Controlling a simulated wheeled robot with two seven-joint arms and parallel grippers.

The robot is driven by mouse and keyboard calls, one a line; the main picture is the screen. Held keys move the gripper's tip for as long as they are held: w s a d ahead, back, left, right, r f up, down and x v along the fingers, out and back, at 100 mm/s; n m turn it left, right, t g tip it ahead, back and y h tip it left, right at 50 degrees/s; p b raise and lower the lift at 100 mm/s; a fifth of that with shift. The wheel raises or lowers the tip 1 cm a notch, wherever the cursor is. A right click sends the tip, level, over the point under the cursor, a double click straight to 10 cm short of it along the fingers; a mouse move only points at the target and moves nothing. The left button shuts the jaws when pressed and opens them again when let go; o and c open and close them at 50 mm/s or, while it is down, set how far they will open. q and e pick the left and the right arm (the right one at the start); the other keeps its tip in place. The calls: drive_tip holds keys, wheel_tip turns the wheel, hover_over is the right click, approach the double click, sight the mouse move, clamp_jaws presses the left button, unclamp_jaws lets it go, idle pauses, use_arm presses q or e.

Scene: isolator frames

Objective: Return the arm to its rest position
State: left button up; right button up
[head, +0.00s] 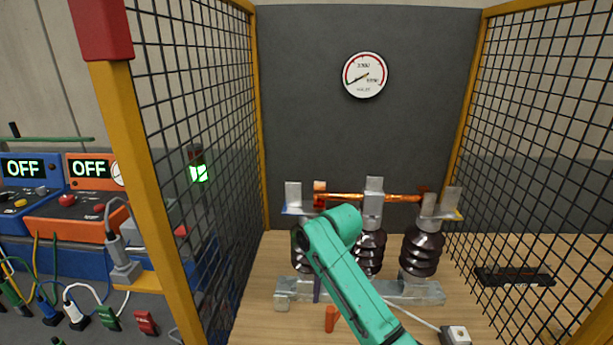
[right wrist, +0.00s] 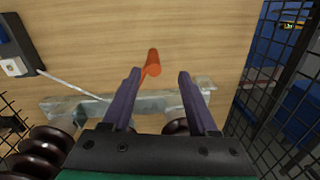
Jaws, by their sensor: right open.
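My right arm (head: 360,285), teal, reaches in from the bottom of the head view and bends down in front of the isolator. Its gripper is mostly hidden behind the arm; a purple finger (head: 317,290) shows below the elbow-like bend. In the right wrist view the two purple fingers of the right gripper (right wrist: 159,74) are apart, with nothing held. The isolator has brown ribbed insulators (head: 420,254) on a grey metal base (head: 425,293), with a copper-coloured bar (head: 385,197) lying level across the top. The arm hides part of it. My left gripper is not in view.
An orange cylinder (head: 331,318) is in front of the base; it also shows beyond the fingertips (right wrist: 152,62). Mesh panels (head: 205,120) stand on both sides. A white-topped box (head: 456,335) with a cable is at the lower right. OFF consoles (head: 85,215) stand outside at left.

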drive_tip(key=s+d+f+n+y, duration=0.1)
drive_tip(key=s+d+f+n, duration=0.1)
drive_tip(key=s+f, duration=0.5)
drive_tip(key=s+d+f+n+t+h, duration=0.1)
drive_tip(key=s+d+f+n+t, duration=0.2)
drive_tip(key=s+d, duration=1.25)
drive_tip(key=s+a+f+g, duration=0.1)
drive_tip(key=s+f, duration=0.1)
drive_tip(key=f, duration=1)
drive_tip(key=s+f, duration=0.2)
drive_tip(key=f, duration=0.9)
drive_tip(key=s+d+f+g, duration=0.1)
drive_tip(key=s+d+f, duration=0.2)
drive_tip(key=s+f, duration=1.1)
drive_tip(key=shift+s+f+h, duration=0.2)
drive_tip(key=shift+s+h, duration=0.1)
drive_tip(key=shift+s, duration=0.7)
